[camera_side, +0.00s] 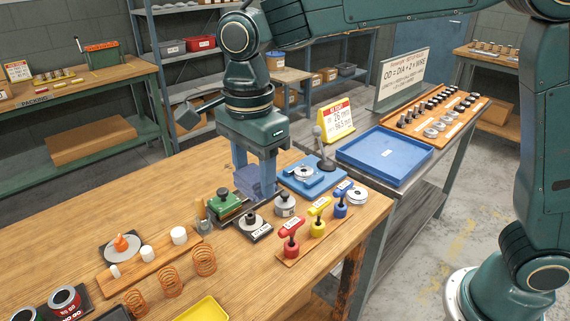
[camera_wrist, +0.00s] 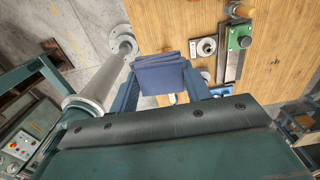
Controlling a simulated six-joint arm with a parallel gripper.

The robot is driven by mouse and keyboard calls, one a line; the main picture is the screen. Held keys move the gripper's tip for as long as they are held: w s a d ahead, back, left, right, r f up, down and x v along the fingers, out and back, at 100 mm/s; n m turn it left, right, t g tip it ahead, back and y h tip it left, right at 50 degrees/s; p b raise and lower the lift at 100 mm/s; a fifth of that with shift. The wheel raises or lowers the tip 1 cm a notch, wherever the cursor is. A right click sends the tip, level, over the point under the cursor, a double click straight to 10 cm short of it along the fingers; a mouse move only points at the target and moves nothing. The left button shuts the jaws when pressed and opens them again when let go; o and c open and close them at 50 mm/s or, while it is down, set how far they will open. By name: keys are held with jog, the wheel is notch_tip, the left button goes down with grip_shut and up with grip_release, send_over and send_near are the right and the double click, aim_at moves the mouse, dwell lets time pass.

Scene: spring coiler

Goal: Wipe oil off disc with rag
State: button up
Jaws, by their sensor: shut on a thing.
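My gripper (camera_side: 256,170) points down over the right part of the wooden bench. It is shut on a folded blue rag (camera_side: 257,184), which hangs between its fingers. The rag also shows large in the wrist view (camera_wrist: 158,75), and its lower edge is hard to place against the bench. A metal disc (camera_side: 304,173) sits on a blue plate to the right of the rag. Another pale disc (camera_side: 251,221) lies on a dark pad in front of the rag. I cannot tell which disc carries oil; no oil is clearly visible.
A green clamp block (camera_side: 228,201) stands close to the rag's left. Red, yellow and blue T-handled tools (camera_side: 319,208) stand in a rack at front right. A small stand with a round head (camera_side: 325,150) rises behind the blue plate. Copper springs (camera_side: 170,283) stand at front left.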

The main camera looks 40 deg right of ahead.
jog(key=shift+r, duration=0.35)
jog(key=shift+w, duration=0.1)
jog(key=w+d+f+m, duration=0.3)
jog(key=w+d+f, duration=0.3)
jog(key=w+d, duration=0.65)
jog(key=w+d+f+m, duration=0.1)
jog(key=d+f, duration=0.1)
jog(key=d, duration=0.4)
jog(key=w+d+f+m, duration=0.1)
jog(key=w+d+f, duration=0.1)
jog(key=d, duration=0.4)
jog(key=w+d+f+m, duration=0.1)
jog(key=w+d+f, duration=0.1)
jog(key=d, duration=0.5)
jog(key=shift+f, duration=0.9)
jog(key=shift+a, duration=0.1)
jog(key=shift+f, duration=0.1)
jog(key=shift+f, duration=2.6)
